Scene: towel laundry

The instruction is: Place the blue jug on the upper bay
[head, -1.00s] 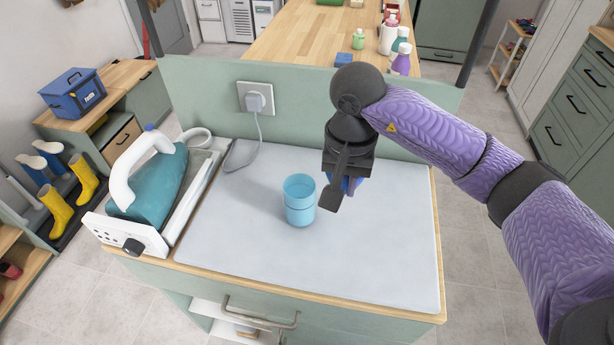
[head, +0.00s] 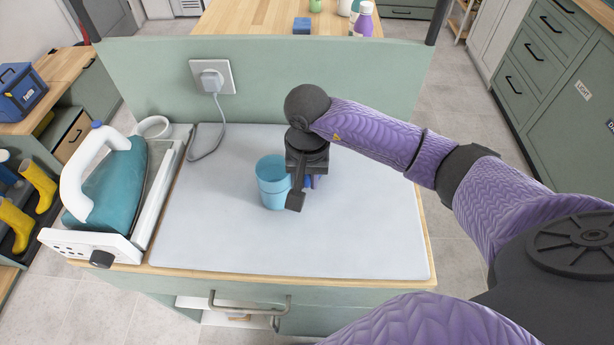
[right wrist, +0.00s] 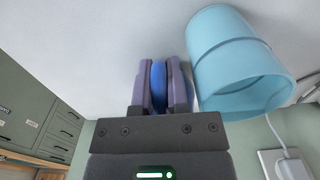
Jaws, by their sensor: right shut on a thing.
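A light blue, open-topped cup-like jug (head: 272,190) is upright over the grey counter mat. It also shows large in the right wrist view (right wrist: 235,65). My right gripper (head: 297,192) points down close beside the jug's right side. Its fingers are shut on a dark blue piece (right wrist: 158,88), seen edge-on between them. I cannot tell whether this piece is the jug's handle or a separate thing. Below the counter's front edge, pale shelving (head: 230,319) shows in an open bay, mostly hidden. My left gripper is not in view.
A teal and white iron (head: 110,185) rests on its station at the left of the counter. A cord runs to a wall socket (head: 212,77) on the green back panel. The grey mat (head: 350,235) is clear in front and right. A metal bar handle (head: 250,308) juts below.

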